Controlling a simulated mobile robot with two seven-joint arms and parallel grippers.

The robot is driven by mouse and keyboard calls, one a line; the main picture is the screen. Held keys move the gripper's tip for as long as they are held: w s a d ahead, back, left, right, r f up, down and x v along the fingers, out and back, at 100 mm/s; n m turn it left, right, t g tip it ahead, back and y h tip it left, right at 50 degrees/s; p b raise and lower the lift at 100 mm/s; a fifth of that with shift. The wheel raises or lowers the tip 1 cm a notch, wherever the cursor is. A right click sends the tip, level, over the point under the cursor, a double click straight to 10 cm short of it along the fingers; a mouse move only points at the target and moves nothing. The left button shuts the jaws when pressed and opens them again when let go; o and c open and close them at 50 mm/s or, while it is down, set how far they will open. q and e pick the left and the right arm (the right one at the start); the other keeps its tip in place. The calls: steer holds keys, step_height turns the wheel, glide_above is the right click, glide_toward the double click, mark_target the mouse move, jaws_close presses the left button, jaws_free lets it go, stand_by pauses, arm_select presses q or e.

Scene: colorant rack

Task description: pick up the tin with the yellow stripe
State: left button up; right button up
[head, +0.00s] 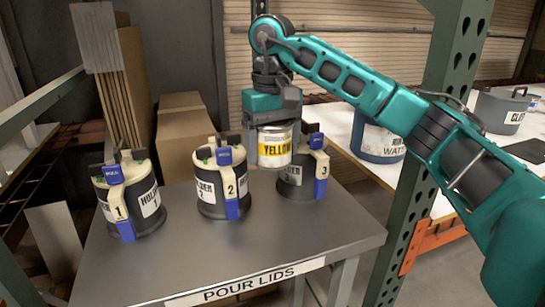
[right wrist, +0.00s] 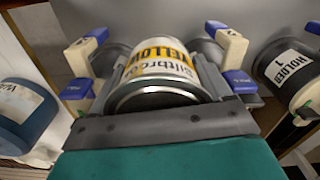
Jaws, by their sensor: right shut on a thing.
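The tin with the yellow stripe (head: 275,148) is a white and silver can labelled "YELLOW". My right gripper (head: 273,118) is shut on it from above and holds it upright above the grey table, in front of holder 3. In the right wrist view the tin (right wrist: 158,72) lies between the two fingers of the gripper (right wrist: 160,85). Holder 3 (head: 294,185) is partly hidden behind the tin. Holder 2 (head: 211,200) and holder 1 (head: 150,205) stand to its left. My left gripper is not in view.
The grey table (head: 250,255) is clear in front of the holders and carries a "POUR LIDS" label. A green rack post (head: 445,90) stands right of the table. Behind it, a white table holds a blue bucket (head: 377,150) and a grey pot (head: 500,110). Cardboard boxes (head: 180,140) stand behind.

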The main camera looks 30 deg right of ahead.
step_height(320, 180, up, 3)
steer(key=shift+r+p, duration=0.15)
steer(key=shift+p, duration=0.35)
steer(key=shift+r+p, duration=0.55)
steer(key=shift+r, duration=1.4)
steer(key=shift+s, duration=0.1)
